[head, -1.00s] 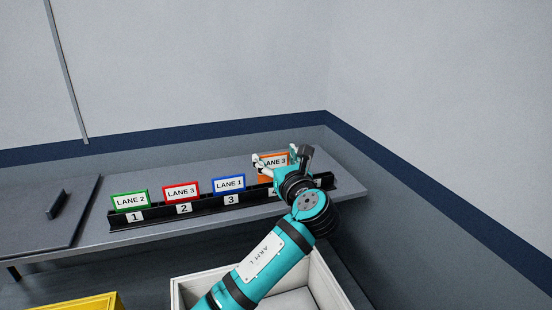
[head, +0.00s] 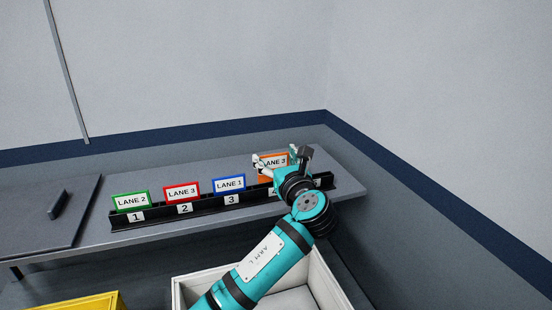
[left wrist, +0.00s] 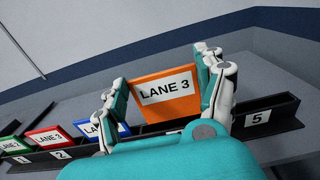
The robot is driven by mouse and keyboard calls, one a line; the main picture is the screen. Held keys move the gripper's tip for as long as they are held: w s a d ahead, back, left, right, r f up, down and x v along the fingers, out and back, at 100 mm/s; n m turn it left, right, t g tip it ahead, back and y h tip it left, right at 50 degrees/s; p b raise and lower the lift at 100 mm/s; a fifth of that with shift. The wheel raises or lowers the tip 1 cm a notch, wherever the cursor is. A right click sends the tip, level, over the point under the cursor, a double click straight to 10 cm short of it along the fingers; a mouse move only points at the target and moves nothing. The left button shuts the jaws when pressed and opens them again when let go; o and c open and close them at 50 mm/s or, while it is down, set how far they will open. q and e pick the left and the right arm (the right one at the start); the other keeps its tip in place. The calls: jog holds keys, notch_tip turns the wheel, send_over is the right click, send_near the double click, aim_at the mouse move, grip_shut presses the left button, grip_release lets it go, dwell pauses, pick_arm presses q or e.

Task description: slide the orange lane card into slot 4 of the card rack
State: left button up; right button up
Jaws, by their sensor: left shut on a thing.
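The orange lane card (head: 272,166), printed LANE 3, stands close to upright at slot 4 of the black card rack (head: 207,209). In the left wrist view the orange card (left wrist: 165,97) sits between the two fingers, its lower edge at the rack (left wrist: 278,122); I cannot tell how deep it sits. My left gripper (head: 275,162) is shut on the card by its sides; it also shows in the left wrist view (left wrist: 163,88). The slot 4 label is mostly hidden behind my gripper. My right gripper is not in view.
Green (head: 131,201), red (head: 181,192) and blue (head: 229,184) cards stand in slots 1, 2 and 3. Slot 5 (left wrist: 258,118) looks empty. A white-rimmed bin (head: 330,282) and a yellow bin (head: 78,303) are below the shelf. A wall rises behind.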

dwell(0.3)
pick_arm(q)
jog(key=shift+f, duration=0.1)
jog(key=shift+f+b, duration=0.4)
jog(key=shift+f, duration=1.4)
jog(key=o, duration=1.1)
jog(key=shift+o, duration=0.3)
jog(key=shift+r, duration=0.1)
